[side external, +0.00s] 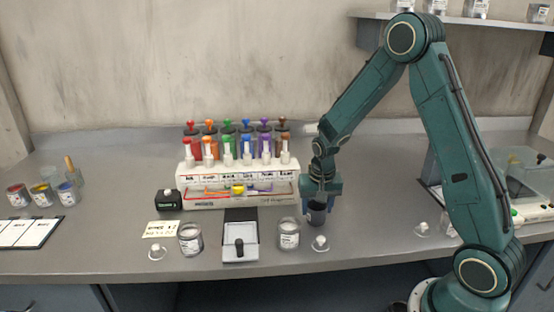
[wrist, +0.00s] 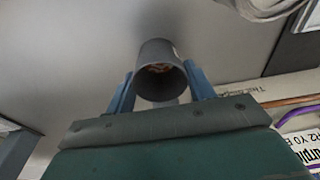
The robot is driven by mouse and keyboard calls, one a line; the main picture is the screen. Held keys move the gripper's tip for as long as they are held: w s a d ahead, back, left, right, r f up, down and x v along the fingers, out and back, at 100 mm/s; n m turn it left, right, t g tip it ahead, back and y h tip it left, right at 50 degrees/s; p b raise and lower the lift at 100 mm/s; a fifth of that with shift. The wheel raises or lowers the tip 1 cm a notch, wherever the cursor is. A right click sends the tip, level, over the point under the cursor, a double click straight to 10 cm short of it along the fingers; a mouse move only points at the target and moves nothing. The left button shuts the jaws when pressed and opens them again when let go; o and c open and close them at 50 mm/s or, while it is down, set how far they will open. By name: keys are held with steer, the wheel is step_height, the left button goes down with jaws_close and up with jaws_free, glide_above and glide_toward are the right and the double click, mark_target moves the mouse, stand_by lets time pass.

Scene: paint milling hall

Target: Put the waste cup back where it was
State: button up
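The waste cup is a small dark grey cup (side external: 316,215) right of the colour rack, under my gripper (side external: 318,199). In the wrist view the cup (wrist: 157,55) stands between the two blue fingers, which appear to touch its sides. Something brownish shows inside its mouth, and a pale label edge shows on its wall. My gripper is shut on the cup. The cup looks upright and at or just above the bench; I cannot tell whether its base touches.
A rack (side external: 240,199) of coloured bottles stands left of my gripper. A glass jar (side external: 289,236) and a small white-knobbed lid (side external: 320,244) are close in front. A black-and-white device (side external: 240,240) sits further left. Bench (side external: 375,215) to the right is mostly clear.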

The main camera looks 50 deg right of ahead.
mark_target(317, 224)
steer(key=o, duration=0.3)
steer(key=shift+o, duration=0.2)
steer(key=shift+r, duration=0.15)
step_height(317, 224, up, 12)
steer(key=s+a, duration=0.1)
steer(key=shift+a, duration=0.15)
stand_by(0.3)
steer(key=shift+s, duration=0.15)
stand_by(0.4)
